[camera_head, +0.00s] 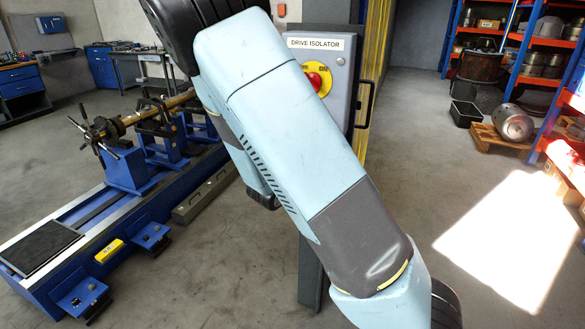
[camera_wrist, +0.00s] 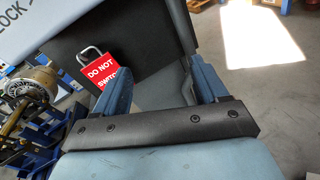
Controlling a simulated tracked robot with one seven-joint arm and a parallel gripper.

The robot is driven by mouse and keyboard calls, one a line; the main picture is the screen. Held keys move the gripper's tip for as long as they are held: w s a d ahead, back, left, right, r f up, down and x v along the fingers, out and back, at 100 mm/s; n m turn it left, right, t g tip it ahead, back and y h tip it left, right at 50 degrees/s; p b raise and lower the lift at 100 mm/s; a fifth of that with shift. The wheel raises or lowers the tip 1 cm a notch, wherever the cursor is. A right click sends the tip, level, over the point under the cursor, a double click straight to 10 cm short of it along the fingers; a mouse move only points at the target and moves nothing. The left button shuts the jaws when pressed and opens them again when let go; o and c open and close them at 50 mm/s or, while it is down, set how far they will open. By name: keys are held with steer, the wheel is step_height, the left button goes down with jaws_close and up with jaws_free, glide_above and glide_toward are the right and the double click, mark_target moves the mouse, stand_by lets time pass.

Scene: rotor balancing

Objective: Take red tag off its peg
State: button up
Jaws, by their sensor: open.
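The red tag (camera_wrist: 102,73) shows in the wrist view, left of centre, with white "DO NOT SWITCH" lettering partly covered by my left finger. A grey shackle-shaped top rises above it, against a dark panel (camera_wrist: 150,35). I cannot make out the peg. My gripper (camera_wrist: 163,66) is open with nothing between its blue fingers. The tag lies to the left of the gap, beyond the left finger; I cannot tell the distance. In the head view the tag and gripper are not visible, and my arm crosses the middle.
The grey drive isolator box (camera_head: 341,92) with a red knob (camera_head: 316,80) on yellow stands behind my arm. A pale board with "LOCK" lettering (camera_wrist: 40,14) is at the wrist view's upper left. A blue balancing machine (camera_head: 127,172) fills the left. Floor (camera_head: 420,150) is clear to the right.

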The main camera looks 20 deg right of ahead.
steer(key=w+a+f+n+t+y, duration=0.2)
steer(key=w+a+n+t, duration=0.15)
steer(key=a+n, duration=0.25)
steer(key=x, duration=0.7)
steer(key=shift+f, duration=0.15)
steer(key=shift+t, duration=0.25)
steer(key=c, duration=0.7)
steer(key=shift+c, duration=0.2)
steer(key=shift+w+r, duration=0.1)
steer(key=shift+r, duration=0.45)
steer(key=shift+r, duration=0.15)
steer(key=shift+c, duration=1.1)
steer(key=shift+a, duration=0.1)
steer(key=shift+c, duration=0.5)
steer(key=shift+v, duration=3.45)
